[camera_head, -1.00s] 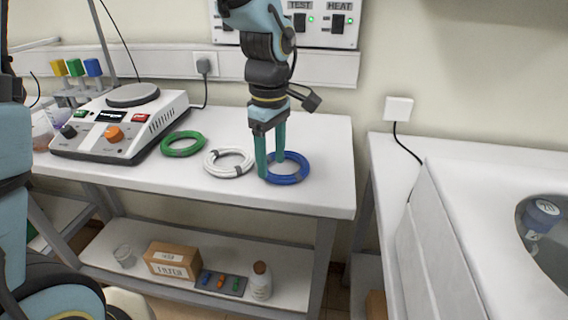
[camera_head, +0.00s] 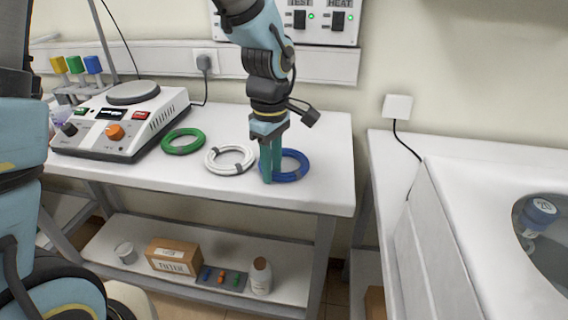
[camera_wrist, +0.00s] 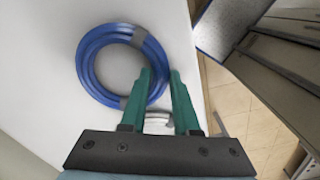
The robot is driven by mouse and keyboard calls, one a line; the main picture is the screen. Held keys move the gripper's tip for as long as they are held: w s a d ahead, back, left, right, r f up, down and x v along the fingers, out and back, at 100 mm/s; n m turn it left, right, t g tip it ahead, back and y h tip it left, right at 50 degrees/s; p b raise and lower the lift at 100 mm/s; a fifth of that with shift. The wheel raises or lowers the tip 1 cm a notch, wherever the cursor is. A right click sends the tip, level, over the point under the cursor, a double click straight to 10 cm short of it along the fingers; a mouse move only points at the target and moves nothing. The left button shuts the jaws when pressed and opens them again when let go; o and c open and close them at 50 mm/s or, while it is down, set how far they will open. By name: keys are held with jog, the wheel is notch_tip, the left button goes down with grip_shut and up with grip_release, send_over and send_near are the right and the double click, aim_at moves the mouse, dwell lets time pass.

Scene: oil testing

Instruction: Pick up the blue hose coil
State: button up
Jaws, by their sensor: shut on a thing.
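The blue hose coil (camera_head: 304,164) lies flat at the right end of the white table, with a dark band on it. It also shows as a full ring in the wrist view (camera_wrist: 88,70). My gripper (camera_head: 270,176) points down at the coil's left side, its green fingers close together. The coil appears to rest on the tabletop still.
A white coil (camera_head: 212,162) lies just left of my gripper, and a green coil (camera_head: 183,148) farther left. A hot-plate device (camera_head: 120,125) stands at the table's left. The table (camera_head: 320,190) has bare surface in front of and right of the blue coil.

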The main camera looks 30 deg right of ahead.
grip_shut()
notch_tip(320, 180, up, 10)
jog(key=b, duration=0.1)
dwell(0.5)
dwell(0.9)
